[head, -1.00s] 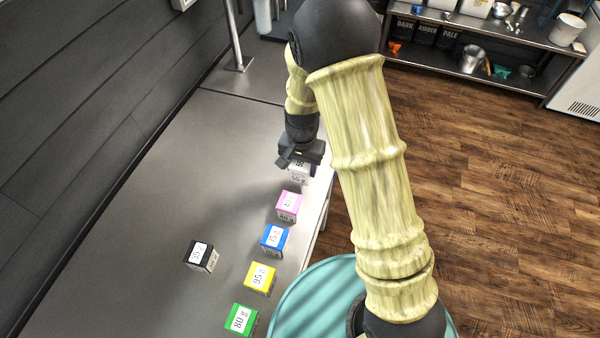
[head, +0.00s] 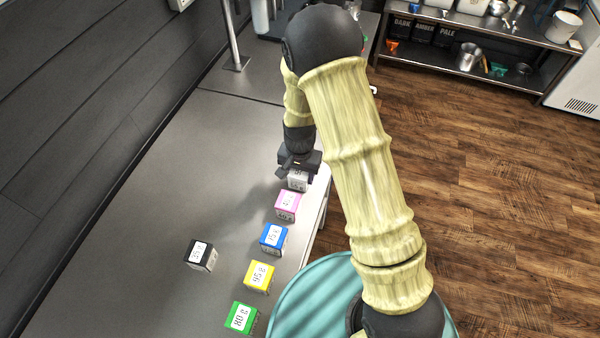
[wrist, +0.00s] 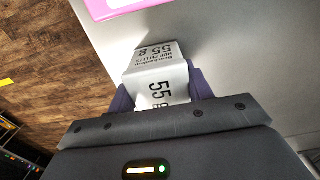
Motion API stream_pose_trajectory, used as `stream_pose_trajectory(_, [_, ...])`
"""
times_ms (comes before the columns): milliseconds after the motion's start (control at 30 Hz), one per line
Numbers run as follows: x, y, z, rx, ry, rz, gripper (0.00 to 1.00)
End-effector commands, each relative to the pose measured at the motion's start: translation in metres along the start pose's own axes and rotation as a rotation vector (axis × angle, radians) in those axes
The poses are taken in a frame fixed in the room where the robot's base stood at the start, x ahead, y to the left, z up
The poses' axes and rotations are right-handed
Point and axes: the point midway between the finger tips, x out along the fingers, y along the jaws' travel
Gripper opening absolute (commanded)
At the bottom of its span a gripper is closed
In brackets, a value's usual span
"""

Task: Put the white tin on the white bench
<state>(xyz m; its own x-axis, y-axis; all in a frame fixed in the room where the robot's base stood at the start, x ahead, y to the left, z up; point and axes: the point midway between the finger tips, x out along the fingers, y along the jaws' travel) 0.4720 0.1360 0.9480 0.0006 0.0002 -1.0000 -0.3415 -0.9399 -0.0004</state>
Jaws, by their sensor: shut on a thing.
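The white tin (head: 298,180), marked 55 g, is at the counter's right edge in the head view, at the far end of a row of coloured tins. In the wrist view the white tin (wrist: 156,72) sits between the two purple fingers, with black lettering on its faces. My gripper (head: 299,168) is shut on it from above and hides its upper part; the fingers also show in the wrist view (wrist: 160,92). I cannot tell whether the tin touches the counter. I cannot make out a separate white bench.
On the grey counter (head: 150,210) stand pink (head: 287,205), blue (head: 274,239), yellow (head: 259,276) and green (head: 241,317) tins, and a black tin (head: 201,255) to the left. A metal post (head: 234,40) rises at the back. A shelf unit (head: 470,45) stands across the wooden floor.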

Motion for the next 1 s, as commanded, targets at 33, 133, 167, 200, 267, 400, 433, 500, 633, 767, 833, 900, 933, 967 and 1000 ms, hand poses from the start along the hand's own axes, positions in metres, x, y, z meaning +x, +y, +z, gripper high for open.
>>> stream_pose_trajectory(33, [0.003,0.0,0.0,0.0,0.0,0.0,0.21])
stream_pose_trajectory(133, [0.002,0.0,0.0,0.0,0.0,0.0,0.66])
stream_pose_trajectory(167, [0.002,0.0,0.0,0.0,0.0,0.0,0.72])
stream_pose_trajectory(200, [0.002,0.0,0.0,0.0,0.0,0.0,0.72])
stream_pose_trajectory(267, [0.002,0.0,0.0,0.0,0.0,0.0,0.72])
stream_pose_trajectory(400, [0.002,0.001,0.0,0.001,0.0,0.0,0.72])
stream_pose_trajectory(433, [0.001,0.001,-0.001,0.002,0.0,0.0,0.72])
stream_pose_trajectory(500, [-0.001,0.001,-0.001,0.002,0.0,0.0,0.72])
stream_pose_trajectory(633, [-0.007,-0.002,0.001,-0.004,0.0,0.0,0.72])
stream_pose_trajectory(767, [-0.021,-0.003,0.001,-0.008,0.002,-0.002,0.72])
stream_pose_trajectory(833, [-0.032,-0.003,0.001,-0.008,0.003,-0.002,0.72])
stream_pose_trajectory(900, [-0.043,-0.003,0.001,-0.008,0.003,-0.002,0.72])
stream_pose_trajectory(933, [-0.048,-0.003,0.001,-0.007,0.004,-0.003,0.72])
stream_pose_trajectory(967, [-0.053,-0.002,0.001,-0.006,0.003,-0.003,0.72])
stream_pose_trajectory(1000, [-0.06,-0.002,0.0,-0.004,0.004,-0.004,0.72])
